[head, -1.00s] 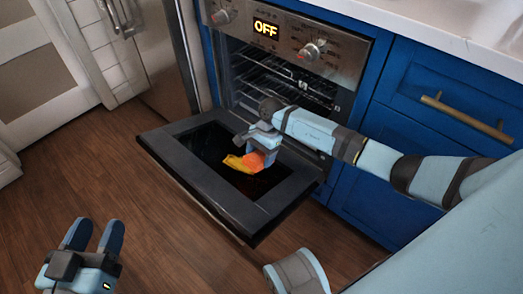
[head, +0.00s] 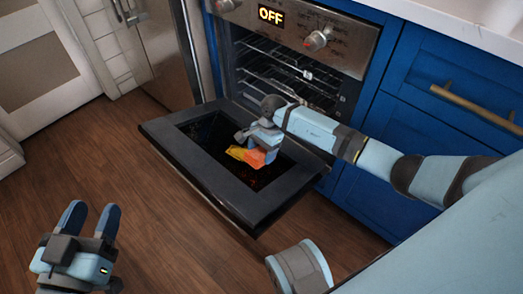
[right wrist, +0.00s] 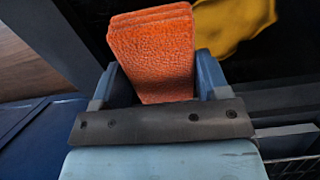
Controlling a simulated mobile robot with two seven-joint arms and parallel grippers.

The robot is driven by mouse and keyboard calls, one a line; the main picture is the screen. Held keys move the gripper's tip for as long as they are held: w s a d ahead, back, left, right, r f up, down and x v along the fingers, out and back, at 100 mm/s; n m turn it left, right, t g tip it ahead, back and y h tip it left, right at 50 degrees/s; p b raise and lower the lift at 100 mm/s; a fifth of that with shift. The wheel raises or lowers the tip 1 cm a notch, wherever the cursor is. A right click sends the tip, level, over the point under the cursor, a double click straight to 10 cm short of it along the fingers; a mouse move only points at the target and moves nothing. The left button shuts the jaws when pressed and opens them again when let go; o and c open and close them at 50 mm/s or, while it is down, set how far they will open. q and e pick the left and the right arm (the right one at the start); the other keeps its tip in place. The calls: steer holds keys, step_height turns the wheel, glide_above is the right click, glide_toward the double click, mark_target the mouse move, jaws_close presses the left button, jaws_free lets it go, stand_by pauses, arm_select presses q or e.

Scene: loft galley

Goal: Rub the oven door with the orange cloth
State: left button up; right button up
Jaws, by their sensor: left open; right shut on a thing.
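The oven door (head: 198,164) hangs open, folded down flat in front of the oven, with a dark glass panel in its frame. A yellow patch (head: 238,152) shows on the glass; it also appears in the right wrist view (right wrist: 228,28). My right gripper (head: 258,146) is over the glass and shut on the folded orange cloth (head: 257,158). In the right wrist view the cloth (right wrist: 152,50) stands out between the two fingers. I cannot tell whether the cloth touches the glass. My left gripper (head: 88,222) is open and empty above the floor at lower left.
The oven interior (head: 285,75) with wire racks is open behind the door. Its control panel (head: 300,30) reads OFF. Blue cabinets (head: 420,95) stand to the right, a steel fridge (head: 150,55) to the left. The wooden floor (head: 90,150) is clear.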

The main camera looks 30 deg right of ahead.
steer(key=shift+b+x, duration=0.7)
steer(key=shift+x, duration=0.4)
